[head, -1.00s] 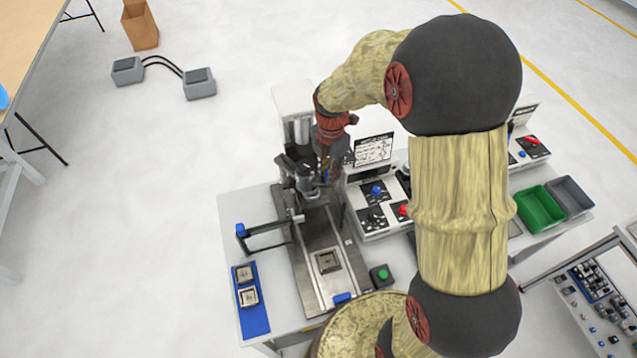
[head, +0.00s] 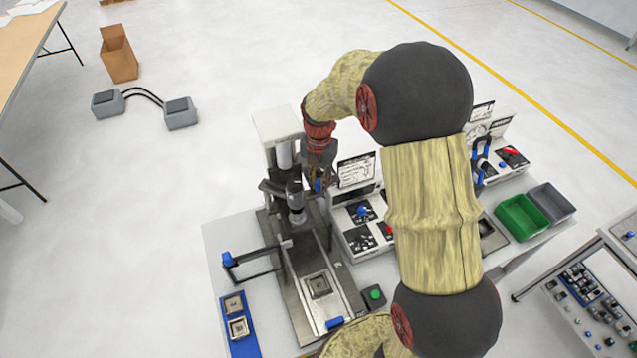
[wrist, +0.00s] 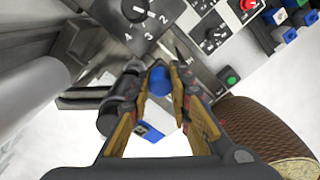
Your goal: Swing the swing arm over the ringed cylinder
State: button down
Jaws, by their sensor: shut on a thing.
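My gripper (head: 318,184) is beside the press-like station's white column, on its right. In the wrist view my gripper (wrist: 158,95) is shut on a blue knob (wrist: 159,78), which shows between its fingertips. The part below the knob is mostly hidden by the fingers. A grey cylinder with dark bands (head: 296,203), likely the ringed cylinder, stands upright just left of my gripper, above the metal rail. A dark bar with a blue end (head: 228,258), possibly the swing arm, reaches out left of the rail. I cannot tell whether the held knob belongs to the swing arm.
The metal rail (head: 297,300) carries a square part (head: 318,286). A blue tray (head: 246,345) with square parts lies left of it. A green button (head: 374,296) and control panels (head: 360,235) stand to the right. Green (head: 522,217) and grey bins lie farther right.

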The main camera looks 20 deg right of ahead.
jog(key=shift+w+r, duration=0.1)
jog(key=c, duration=1.6)
grip_release()
jog(key=shift+c, duration=0.2)
notch_tip(320, 180, up, 12)
jog(key=shift+f, duration=0.1)
